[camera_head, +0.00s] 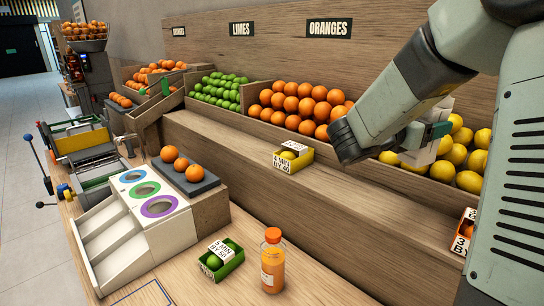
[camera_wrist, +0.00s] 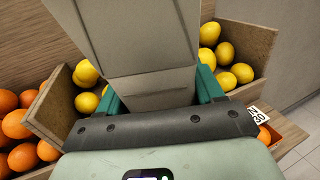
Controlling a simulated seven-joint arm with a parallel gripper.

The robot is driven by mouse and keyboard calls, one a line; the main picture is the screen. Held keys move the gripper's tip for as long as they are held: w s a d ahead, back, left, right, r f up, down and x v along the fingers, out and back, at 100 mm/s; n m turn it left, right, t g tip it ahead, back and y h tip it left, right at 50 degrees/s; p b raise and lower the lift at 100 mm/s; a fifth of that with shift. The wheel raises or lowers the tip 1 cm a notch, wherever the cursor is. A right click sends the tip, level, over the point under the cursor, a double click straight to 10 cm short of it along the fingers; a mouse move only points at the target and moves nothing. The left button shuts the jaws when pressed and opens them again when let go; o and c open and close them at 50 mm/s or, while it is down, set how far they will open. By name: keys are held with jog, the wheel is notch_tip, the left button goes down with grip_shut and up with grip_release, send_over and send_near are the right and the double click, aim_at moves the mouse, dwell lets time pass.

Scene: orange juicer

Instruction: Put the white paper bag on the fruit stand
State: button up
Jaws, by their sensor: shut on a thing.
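The white paper bag (camera_wrist: 150,85) fills the middle of the wrist view, pale grey and folded, between the green fingers of my gripper (camera_wrist: 160,92). My gripper is shut on it. In the head view, the bag (camera_head: 420,155) shows only in part beside my gripper (camera_head: 432,134), in front of the lemons at the right. My arm hides some of it. The wooden fruit stand (camera_head: 345,185) has a bare ledge below its sloping bins. The bag appears above the right part of the ledge; I cannot tell whether it touches anything.
Bins hold limes (camera_head: 218,90), oranges (camera_head: 300,104) and lemons (camera_head: 466,157). A green carton (camera_head: 221,262) and juice bottle (camera_head: 272,262) stand on the lower counter. Ledge between the cartons looks free.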

jog(key=shift+s+d+r+m+g, duration=0.2)
jog(key=shift+s+d, duration=0.1)
jog(key=shift+d, duration=0.1)
jog(key=shift+s+d+r+m+g, duration=0.15)
jog(key=shift+s+d+g, duration=0.1)
jog(key=shift+d, duration=0.15)
notch_tip(320, 180, down, 4)
jog(key=shift+a+f, duration=0.1)
jog(key=shift+f, duration=5.5)
jog(key=shift+f, duration=0.1)
jog(key=o, duration=1)
jog(key=v, duration=1.2)
